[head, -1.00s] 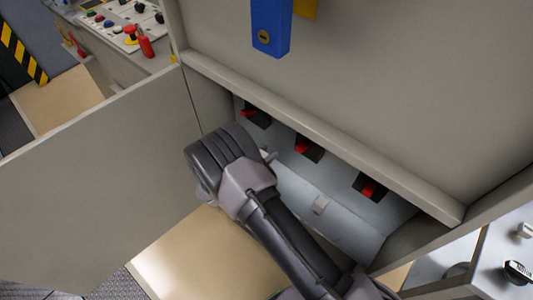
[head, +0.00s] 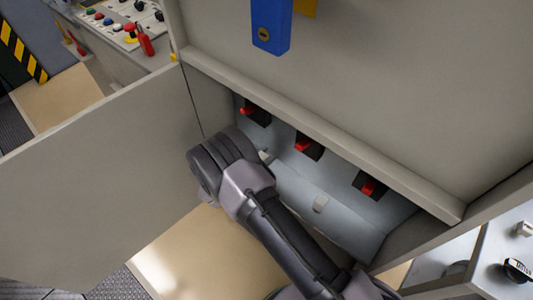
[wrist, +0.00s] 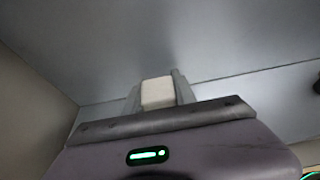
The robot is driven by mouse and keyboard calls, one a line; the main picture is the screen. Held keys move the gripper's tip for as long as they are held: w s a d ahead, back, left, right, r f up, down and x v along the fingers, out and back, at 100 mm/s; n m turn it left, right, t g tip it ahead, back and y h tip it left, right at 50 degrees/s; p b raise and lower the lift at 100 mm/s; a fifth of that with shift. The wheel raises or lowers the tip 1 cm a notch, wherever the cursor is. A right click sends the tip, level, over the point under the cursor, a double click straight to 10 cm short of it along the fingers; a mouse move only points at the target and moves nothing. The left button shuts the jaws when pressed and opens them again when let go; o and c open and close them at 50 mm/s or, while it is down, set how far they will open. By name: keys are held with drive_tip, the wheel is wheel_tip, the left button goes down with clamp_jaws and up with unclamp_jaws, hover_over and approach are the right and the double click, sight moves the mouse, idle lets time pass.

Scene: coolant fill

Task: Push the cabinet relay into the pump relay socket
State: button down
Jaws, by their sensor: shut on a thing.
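My gripper (wrist: 157,95) is shut on a small off-white block, the cabinet relay (wrist: 157,92), which shows between the two fingers in the wrist view. In the head view my gripper (head: 265,157) reaches inside the open cabinet, mostly hidden behind my wrist, with a small pale part showing. The relay's far end, and whether it touches the grey panel ahead, cannot be told. I cannot make out the pump relay socket in either view. Another small off-white block (head: 320,204) sits on the cabinet's lower grey panel, right of my gripper.
Three red-levered switches on black bases (head: 252,111), (head: 308,147), (head: 369,187) line the cabinet's back panel. The open door (head: 95,185) stands left. The cabinet's front ledge (head: 330,135) runs above the opening. A blue lock box (head: 270,25) is higher up.

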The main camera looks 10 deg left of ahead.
drive_tip(key=shift+f, duration=0.4)
drive_tip(key=c, duration=0.9)
unclamp_jaws()
drive_tip(key=p+v, duration=0.5)
drive_tip(key=v, duration=1.2)
drive_tip(key=shift+s+a+r+p, duration=0.1)
drive_tip(key=shift+a+p, duration=0.05)
drive_tip(key=shift+p, duration=0.2)
